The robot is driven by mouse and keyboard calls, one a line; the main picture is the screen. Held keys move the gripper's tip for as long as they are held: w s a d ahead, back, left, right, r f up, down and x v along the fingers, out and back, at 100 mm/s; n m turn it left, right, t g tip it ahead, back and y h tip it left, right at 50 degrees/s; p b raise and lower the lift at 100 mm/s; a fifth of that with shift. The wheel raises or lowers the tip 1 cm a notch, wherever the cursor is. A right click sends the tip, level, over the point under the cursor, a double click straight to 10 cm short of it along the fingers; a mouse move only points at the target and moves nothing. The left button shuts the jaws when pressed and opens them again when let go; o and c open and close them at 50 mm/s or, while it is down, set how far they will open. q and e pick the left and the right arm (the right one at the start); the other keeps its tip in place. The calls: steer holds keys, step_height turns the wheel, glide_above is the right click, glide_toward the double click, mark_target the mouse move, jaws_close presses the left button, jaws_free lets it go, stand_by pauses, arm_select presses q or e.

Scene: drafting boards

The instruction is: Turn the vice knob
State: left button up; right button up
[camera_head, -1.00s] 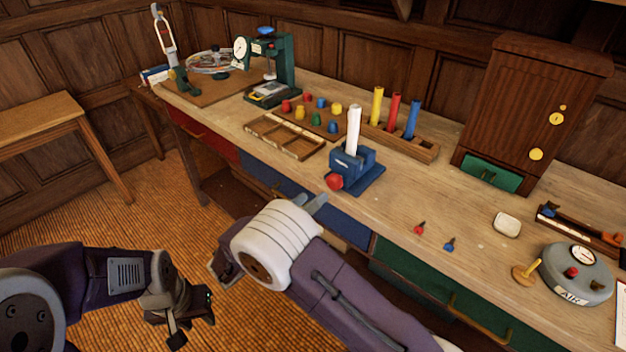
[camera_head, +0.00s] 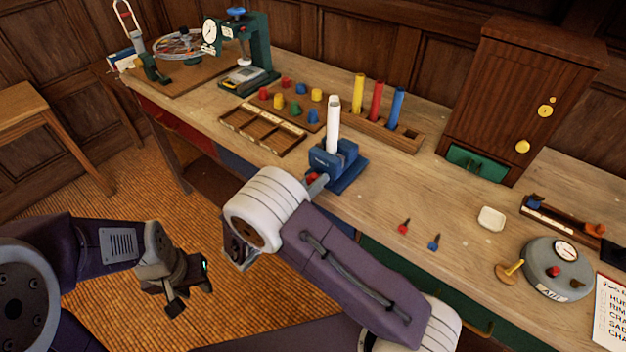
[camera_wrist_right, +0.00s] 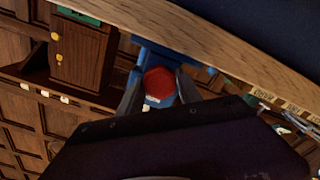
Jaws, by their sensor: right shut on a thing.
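The blue vice (camera_head: 335,168) stands near the front edge of the workbench, with a white cylinder (camera_head: 333,125) upright in it. Its red knob (camera_head: 312,177) faces the front and is mostly covered by my right gripper (camera_head: 317,184) in the head view. In the right wrist view the red knob (camera_wrist_right: 159,83) sits between the two fingers of my right gripper (camera_wrist_right: 160,92), which is shut on it. My left gripper (camera_head: 190,290) hangs low over the floor at the left, away from the bench; its fingers are too dark and small to read.
A compartment tray (camera_head: 262,132) and coloured pegs lie left of the vice. A rack (camera_head: 375,130) with yellow, red and blue cylinders stands behind it. Two small pins (camera_head: 433,243), a white block (camera_head: 491,218) and a round grey gauge (camera_head: 557,270) lie to the right.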

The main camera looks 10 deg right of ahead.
steer(key=c, duration=0.7)
